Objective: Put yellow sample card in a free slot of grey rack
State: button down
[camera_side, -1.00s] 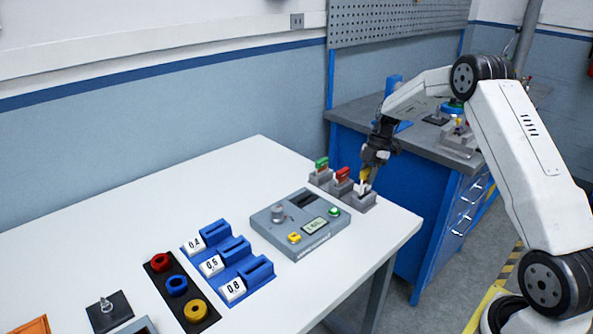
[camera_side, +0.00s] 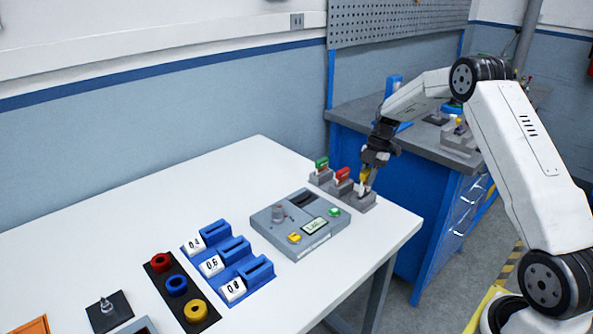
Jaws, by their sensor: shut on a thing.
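The grey rack (camera_side: 358,203) stands at the right end of the white table, with slots in a row. A green card (camera_side: 321,163) is in its left slot and a red card (camera_side: 343,173) in its middle slot. My gripper (camera_side: 367,184) is over the right slot, pointing down. It is shut on the yellow sample card (camera_side: 364,175), which is mostly hidden by the fingers. The card is at or just above the right slot; I cannot tell whether its lower edge is inside.
A grey device (camera_side: 300,224) with a knob, display and buttons lies left of the rack. Blue holders (camera_side: 230,258) with white number tags and a black strip of coloured rings (camera_side: 178,285) are farther left. A blue cabinet (camera_side: 385,190) stands behind the table's right end.

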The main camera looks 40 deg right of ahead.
aim_at(363, 194)
jog(key=shift+f, duration=1.85)
dwell(1.6)
jog(key=shift+c, duration=0.7)
grip_release()
jog(key=shift+r, duration=0.1)
jog(key=shift+r, duration=3.95)
jog(key=shift+a, duration=0.1)
